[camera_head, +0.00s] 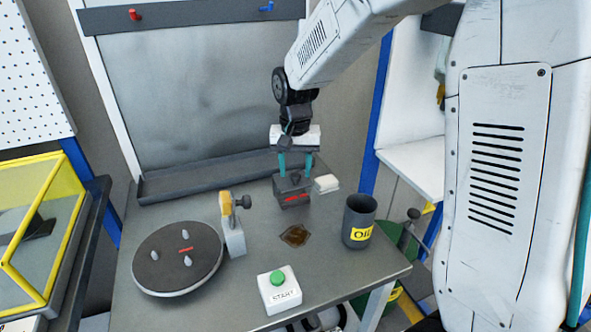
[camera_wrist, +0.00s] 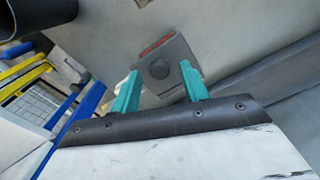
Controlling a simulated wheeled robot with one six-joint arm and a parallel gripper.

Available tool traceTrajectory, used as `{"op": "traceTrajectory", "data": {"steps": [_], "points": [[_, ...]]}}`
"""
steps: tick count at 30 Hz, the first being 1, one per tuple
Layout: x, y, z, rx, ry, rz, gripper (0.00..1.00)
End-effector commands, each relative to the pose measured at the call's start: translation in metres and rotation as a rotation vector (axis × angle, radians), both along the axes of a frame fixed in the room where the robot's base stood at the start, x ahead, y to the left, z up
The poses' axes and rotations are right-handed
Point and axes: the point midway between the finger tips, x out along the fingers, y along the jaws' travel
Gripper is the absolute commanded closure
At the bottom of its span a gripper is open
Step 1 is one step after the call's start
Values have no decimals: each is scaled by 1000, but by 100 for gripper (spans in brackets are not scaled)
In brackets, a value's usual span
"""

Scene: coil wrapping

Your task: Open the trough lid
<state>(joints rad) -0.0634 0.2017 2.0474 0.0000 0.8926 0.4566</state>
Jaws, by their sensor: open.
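My gripper (camera_head: 296,163) is over the back right of the grey table, its teal fingers pointing down and apart. A small dark grey box (camera_head: 292,190) with a red mark is right below the fingertips. No trough or lid is clearly identifiable. A long dark tray (camera_head: 205,183) lies along the table's back edge, and a yellow-framed clear box (camera_head: 35,225) stands at the far left.
A round dark plate (camera_head: 165,270) with three pegs is at the front left. A white pad (camera_head: 327,183) lies beside the grey box.

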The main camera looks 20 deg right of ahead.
Motion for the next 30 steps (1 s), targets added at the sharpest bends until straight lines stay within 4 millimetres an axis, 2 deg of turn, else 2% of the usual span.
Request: {"op": "traceTrajectory", "data": {"steps": [4,11,16,23,30], "points": [[0,0,-8,0,0,0,55],[0,0,-9,0,0,0,55],[0,0,-9,0,0,1,100],[0,1,-8,0,7,2,100],[5,12,-5,0,83,16,100]]}}
